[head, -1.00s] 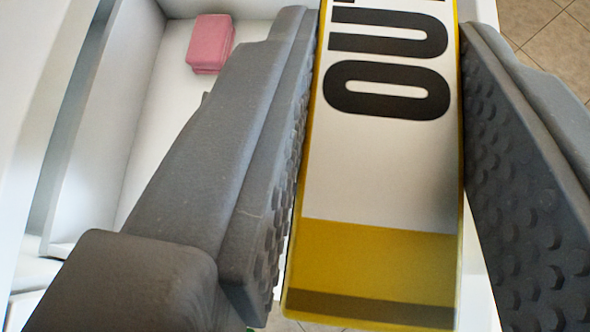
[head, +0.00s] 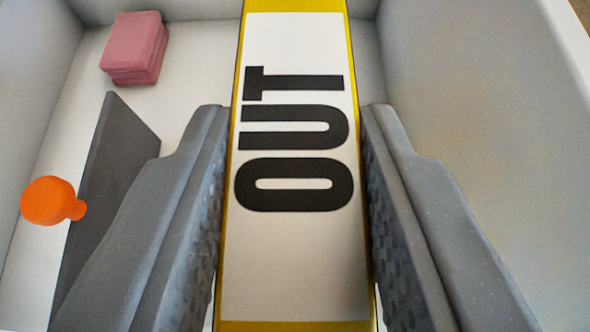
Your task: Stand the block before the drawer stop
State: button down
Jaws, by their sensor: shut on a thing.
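The block (head: 297,240) is long and yellow with a white face that reads OUT in black letters. It runs up the middle of the head view, from the bottom edge to the top. My gripper (head: 294,150) is shut on it, one grey studded finger along each side. A dark grey upright plate (head: 110,180) with an orange round knob (head: 48,201) is to the left of my gripper, inside the white drawer (head: 480,110); it may be the drawer stop. The lower end of the block and whatever is under it are hidden.
A pink folded stack (head: 135,48) lies in the drawer's far left corner. White drawer walls rise on the left, right and far side. The drawer floor between the pink stack and the block is clear.

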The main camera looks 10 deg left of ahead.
jog(key=shift+f, duration=0.1)
jog(key=c, duration=1.1)
grip_release()
jog(key=shift+o, duration=0.2)
jog(key=v, duration=1.2)
jog(key=shift+p, duration=0.4)
